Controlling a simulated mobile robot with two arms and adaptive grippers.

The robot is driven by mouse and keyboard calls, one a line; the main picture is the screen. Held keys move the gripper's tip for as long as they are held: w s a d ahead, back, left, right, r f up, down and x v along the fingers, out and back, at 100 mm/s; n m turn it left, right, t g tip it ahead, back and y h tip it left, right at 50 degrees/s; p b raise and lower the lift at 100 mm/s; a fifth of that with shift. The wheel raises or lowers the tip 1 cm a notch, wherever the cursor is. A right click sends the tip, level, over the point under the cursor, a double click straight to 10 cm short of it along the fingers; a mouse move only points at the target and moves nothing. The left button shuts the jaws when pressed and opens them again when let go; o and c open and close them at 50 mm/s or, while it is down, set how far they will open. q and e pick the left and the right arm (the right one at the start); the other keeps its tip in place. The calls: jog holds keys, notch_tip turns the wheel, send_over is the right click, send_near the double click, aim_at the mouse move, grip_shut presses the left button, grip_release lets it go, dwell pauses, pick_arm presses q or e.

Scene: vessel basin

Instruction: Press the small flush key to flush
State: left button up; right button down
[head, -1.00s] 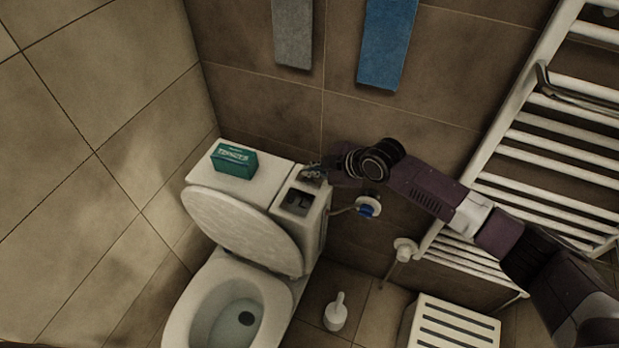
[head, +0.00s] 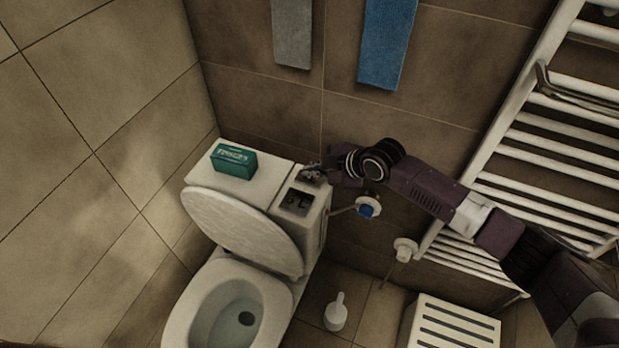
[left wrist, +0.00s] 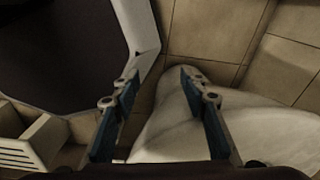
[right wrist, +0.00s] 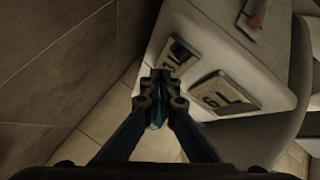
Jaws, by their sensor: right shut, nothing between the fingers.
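The toilet cistern (head: 262,180) has a dark recessed flush panel (head: 297,201) at the right end of its top. In the right wrist view, two framed flush keys sit in the cistern top: a smaller-looking one (right wrist: 180,56) and a larger-looking one (right wrist: 224,94). My right gripper (head: 311,175) is at the cistern's back right edge, beside the panel. In the right wrist view its shut, empty fingertips (right wrist: 161,84) appear just left of the keys; contact cannot be told. My left gripper (left wrist: 158,78) is open and empty, with the white toilet behind it.
A teal tissue box (head: 233,161) stands on the cistern's left part. The raised lid (head: 240,232) leans in front of the cistern. A blue-knobbed valve (head: 368,208) is on the wall to the right. A towel radiator (head: 540,140), toilet brush (head: 336,312) and slatted white stool (head: 455,325) are further right.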

aim_at(312, 180)
jog(key=shift+f, duration=0.4)
jog(key=shift+s+f+b, duration=0.1)
jog(key=shift+f+b, duration=0.55)
dwell(0.8)
jog(key=shift+r+p, duration=0.8)
jog(key=shift+r, duration=0.2)
notch_tip(312, 180, up, 5)
jog(key=p, duration=0.4)
jog(key=shift+r, duration=0.1)
dwell(0.5)
